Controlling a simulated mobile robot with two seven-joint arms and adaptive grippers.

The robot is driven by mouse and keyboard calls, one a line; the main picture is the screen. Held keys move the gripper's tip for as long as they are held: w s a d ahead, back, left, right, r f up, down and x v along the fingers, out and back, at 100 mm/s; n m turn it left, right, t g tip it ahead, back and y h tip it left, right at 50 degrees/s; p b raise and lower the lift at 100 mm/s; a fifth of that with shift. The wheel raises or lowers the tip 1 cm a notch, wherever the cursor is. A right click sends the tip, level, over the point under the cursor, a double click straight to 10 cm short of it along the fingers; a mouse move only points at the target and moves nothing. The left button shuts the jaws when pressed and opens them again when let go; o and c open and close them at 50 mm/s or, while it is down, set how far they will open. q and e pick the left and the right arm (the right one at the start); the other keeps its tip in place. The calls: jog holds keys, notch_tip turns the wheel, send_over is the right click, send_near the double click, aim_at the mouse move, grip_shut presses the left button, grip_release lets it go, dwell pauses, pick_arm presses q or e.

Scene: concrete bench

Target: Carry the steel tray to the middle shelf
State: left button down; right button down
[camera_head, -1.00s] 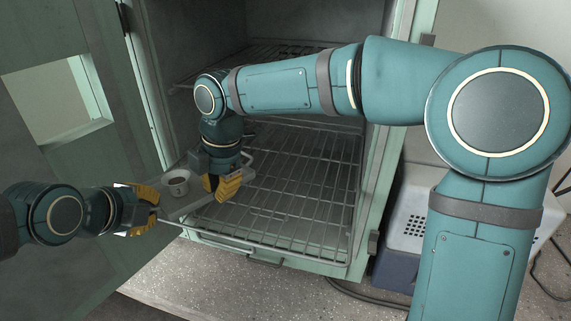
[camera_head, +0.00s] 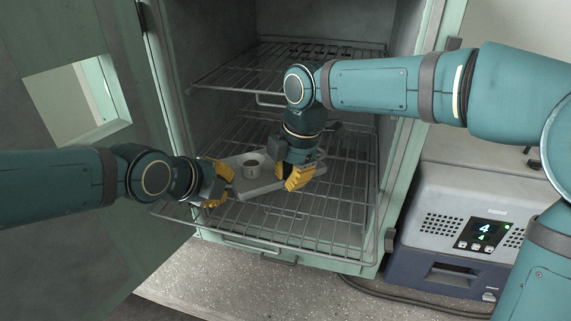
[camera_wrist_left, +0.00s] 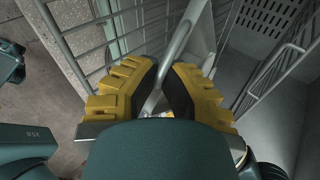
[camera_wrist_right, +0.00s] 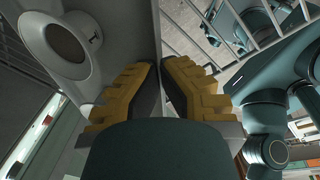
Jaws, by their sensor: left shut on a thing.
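The steel tray (camera_head: 263,185), a flat grey tray, is held between my two grippers in the head view, at the open cabinet's mouth. A small cup (camera_head: 252,170) stands upright on it; it also shows in the right wrist view (camera_wrist_right: 67,42). My left gripper (camera_head: 222,184) is shut on the tray's left end; in the left wrist view its fingers (camera_wrist_left: 165,88) close around a thin bar. My right gripper (camera_head: 298,178) is shut at the tray's right end, with the tray's edge between its fingers (camera_wrist_right: 160,65). Whether the tray touches a shelf cannot be told.
A wire shelf (camera_head: 325,215) sticks out below the tray; another wire shelf (camera_head: 290,58) is higher. The open door (camera_head: 50,140) stands left, the cabinet's frame (camera_head: 412,130) right. A grey device (camera_head: 450,220) with a display sits on the bench at right.

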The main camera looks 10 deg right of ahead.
aim_at(287, 206)
pick_arm(q)
jog(key=shift+w+a+f, duration=0.15)
jog(key=shift+a, duration=0.05)
pick_arm(e)
jog(key=shift+d+f, duration=0.2)
jog(key=shift+f, duration=0.05)
